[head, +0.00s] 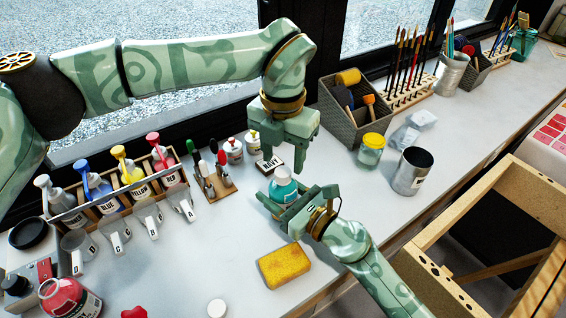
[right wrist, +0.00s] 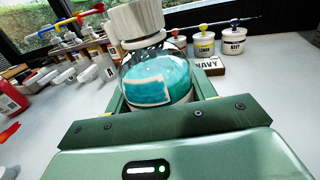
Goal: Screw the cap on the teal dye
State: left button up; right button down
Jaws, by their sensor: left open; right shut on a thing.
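The teal dye is a round clear bottle (head: 282,190) with teal liquid and a pale label, upright near the middle of the worktop. My right gripper (head: 285,203) is shut around its body. In the right wrist view the bottle (right wrist: 158,78) fills the space between the fingers. A ridged white cap (right wrist: 136,22) sits on top of its neck; a dark line shows under it, and I cannot tell how tight it is. In the head view the cap (head: 281,172) is partly covered. My left gripper (head: 287,150) is open above the bottle, pointing down.
A rack of pump bottles (head: 130,178) stands at the left, with scoops before it. A yellow sponge (head: 284,265) and a white disc (head: 217,308) lie in front. A NAVY sign (head: 269,164), yellow-lidded jar (head: 371,150) and metal can (head: 412,172) are nearby.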

aim_at(283, 172)
pick_arm(q)
jog(key=shift+r, duration=0.7)
jog(key=shift+r+n, duration=1.7)
jog(key=shift+n, duration=0.1)
jog(key=shift+c, duration=0.2)
jog(key=shift+f, duration=4)
jog(key=c, duration=1)
